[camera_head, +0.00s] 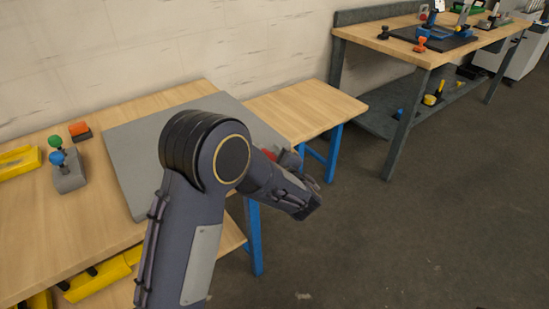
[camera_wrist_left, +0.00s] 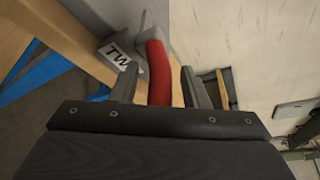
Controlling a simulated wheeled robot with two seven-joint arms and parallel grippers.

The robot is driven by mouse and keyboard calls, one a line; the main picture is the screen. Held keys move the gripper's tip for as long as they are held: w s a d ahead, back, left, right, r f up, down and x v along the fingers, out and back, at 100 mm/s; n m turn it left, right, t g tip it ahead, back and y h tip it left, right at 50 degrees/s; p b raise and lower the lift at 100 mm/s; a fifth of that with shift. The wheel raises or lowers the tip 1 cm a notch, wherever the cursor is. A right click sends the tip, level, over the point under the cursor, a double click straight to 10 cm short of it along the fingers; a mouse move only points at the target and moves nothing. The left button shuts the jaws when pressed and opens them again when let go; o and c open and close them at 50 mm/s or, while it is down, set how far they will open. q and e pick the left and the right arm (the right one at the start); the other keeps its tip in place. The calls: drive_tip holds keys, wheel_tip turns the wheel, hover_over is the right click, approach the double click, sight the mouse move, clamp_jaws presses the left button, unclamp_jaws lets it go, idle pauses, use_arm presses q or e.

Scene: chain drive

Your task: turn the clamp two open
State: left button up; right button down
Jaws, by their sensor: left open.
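The red handle (camera_wrist_left: 158,72) of a clamp stands between the two fingers of my left gripper (camera_wrist_left: 159,82) in the left wrist view. The gripper is open, with a finger on each side of the handle. Contact cannot be made out. A white label (camera_wrist_left: 117,53) beginning "TW" sits beside the handle on a grey part. In the head view, a small bit of red, likely the handle (camera_head: 269,154), shows past my left arm at the grey board's right edge. My arm hides most of the clamp there. My right gripper is not in view.
The grey board (camera_head: 130,150) lies on a wooden table (camera_head: 90,220). A grey block with green and blue knobs (camera_head: 68,172) and an orange-topped part (camera_head: 80,130) stand at the left. Yellow bins (camera_head: 95,280) are below. Another workbench (camera_head: 400,45) stands at the back right.

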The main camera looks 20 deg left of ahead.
use_arm(q)
clamp_jaws()
